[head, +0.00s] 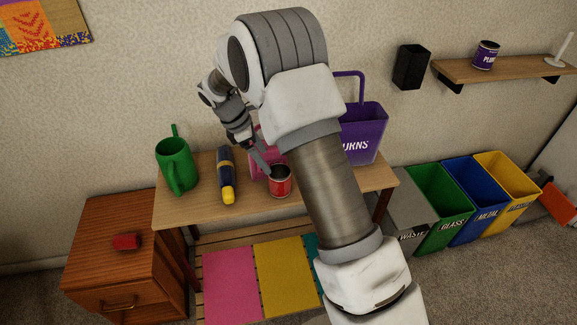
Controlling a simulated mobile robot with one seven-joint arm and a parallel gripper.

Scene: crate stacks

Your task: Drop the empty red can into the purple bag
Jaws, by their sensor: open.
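A red can (280,182) stands upright near the front edge of the wooden table (205,208); its top looks dark. My gripper (261,163) is open and empty, pointing down just behind and left of the can's rim; whether it touches cannot be told.
A pink container (264,140) is partly hidden behind my gripper. A small red object (127,242) lies on the cabinet (90,228). Sorting bins (437,200) stand right.

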